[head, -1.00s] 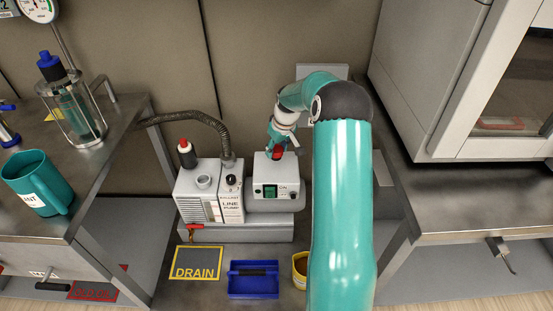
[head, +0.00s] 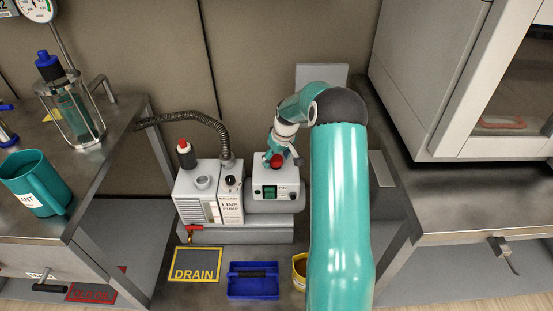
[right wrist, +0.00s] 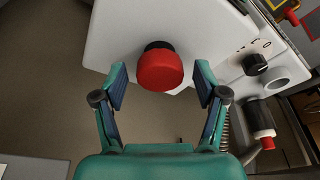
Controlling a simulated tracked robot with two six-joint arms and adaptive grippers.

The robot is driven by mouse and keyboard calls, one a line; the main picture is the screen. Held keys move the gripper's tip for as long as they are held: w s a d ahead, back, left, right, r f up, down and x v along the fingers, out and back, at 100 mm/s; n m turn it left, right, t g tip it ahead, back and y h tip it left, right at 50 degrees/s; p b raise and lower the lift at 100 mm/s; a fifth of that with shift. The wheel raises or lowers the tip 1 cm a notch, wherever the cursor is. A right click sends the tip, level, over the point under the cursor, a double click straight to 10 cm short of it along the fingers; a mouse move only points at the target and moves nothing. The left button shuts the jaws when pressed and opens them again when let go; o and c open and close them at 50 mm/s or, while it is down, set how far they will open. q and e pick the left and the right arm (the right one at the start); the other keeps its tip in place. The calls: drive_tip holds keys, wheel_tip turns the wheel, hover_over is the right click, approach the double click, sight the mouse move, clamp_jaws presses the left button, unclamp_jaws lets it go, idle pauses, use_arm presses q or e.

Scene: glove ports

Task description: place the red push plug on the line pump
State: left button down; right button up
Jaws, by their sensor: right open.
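The red push plug (head: 277,160) is a red cap on a black base. It stands on top of the grey-white box with the green switch (head: 270,191), the right part of the line pump (head: 231,207). In the right wrist view the red push plug (right wrist: 160,71) sits on the pale housing (right wrist: 115,40), its black base partly hidden under the cap. My right gripper (head: 283,158) is open, with its fingers (right wrist: 160,88) on either side of the plug and a gap at each side. My left gripper is not in view.
A black bottle with a red top (head: 187,153) and a ribbed hose (head: 205,120) rise from the pump. A blue tray (head: 253,291), a yellow tub (head: 300,268) and a DRAIN sign (head: 195,264) lie in front. A large grey cabinet (head: 425,85) stands right.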

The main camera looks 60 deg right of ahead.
drive_tip(key=shift+r, duration=0.25)
drive_tip(key=p+v, duration=0.2)
drive_tip(key=v, duration=1)
drive_tip(key=w+a+f+n+y, duration=0.15)
drive_tip(key=w+a+f, duration=0.25)
drive_tip(key=a+f, duration=0.65)
drive_tip(key=w+a+f+n+y, duration=0.15)
drive_tip(key=w+a+f, duration=0.5)
drive_tip(key=a, duration=0.65)
drive_tip(key=s+a+f, duration=0.3)
drive_tip(key=s+a, duration=0.2)
drive_tip(key=a, duration=0.4)
drive_tip(key=s+a+f+g+y, duration=0.1)
drive_tip(key=s+a+f, duration=0.3)
drive_tip(key=a, duration=0.5)
drive_tip(key=s+a+f+g+y, duration=0.1)
drive_tip(key=s+a+f, duration=0.2)
drive_tip(key=s+a, duration=0.3)
drive_tip(key=a, duration=0.3)
drive_tip(key=shift+s+a+f+n, duration=0.2)
drive_tip(key=shift+a+f+n, duration=0.1)
drive_tip(key=shift+n, duration=0.1)
drive_tip(key=shift+d, duration=0.1)
